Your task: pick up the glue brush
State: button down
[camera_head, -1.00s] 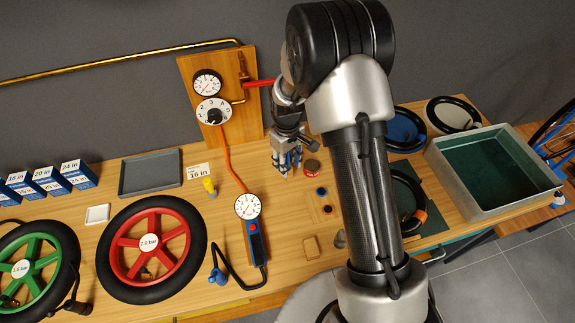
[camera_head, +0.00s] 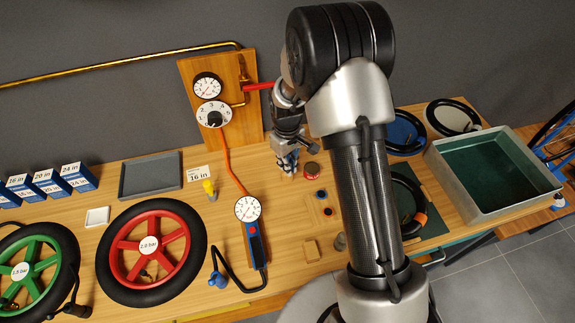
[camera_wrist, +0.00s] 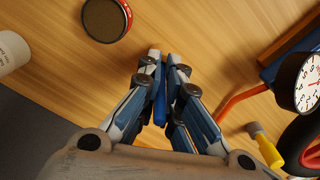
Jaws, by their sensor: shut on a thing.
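My gripper (camera_head: 287,168) is low over the wooden workbench, beside a small red-rimmed tin. In the wrist view my gripper (camera_wrist: 167,62) has its two fingers close together, with a slim blue piece between them. I take this blue piece to be the handle of the glue brush (camera_wrist: 160,107). The fingers hide much of it, and its bristles cannot be made out. In the head view the brush cannot be told apart from the blue-grey fingers.
The tin (camera_head: 311,171) stands just right of my gripper. A yellow-handled item (camera_head: 209,189), a hand gauge (camera_head: 248,208) and a red wheel (camera_head: 152,251) are to the left. A white cylinder (camera_wrist: 11,52) shows in the wrist view. A metal basin (camera_head: 491,175) stands at the right.

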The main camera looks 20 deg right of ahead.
notch_tip(320, 180, up, 20)
jog(key=p, duration=0.3)
jog(key=shift+f, duration=0.15)
dwell(1.6)
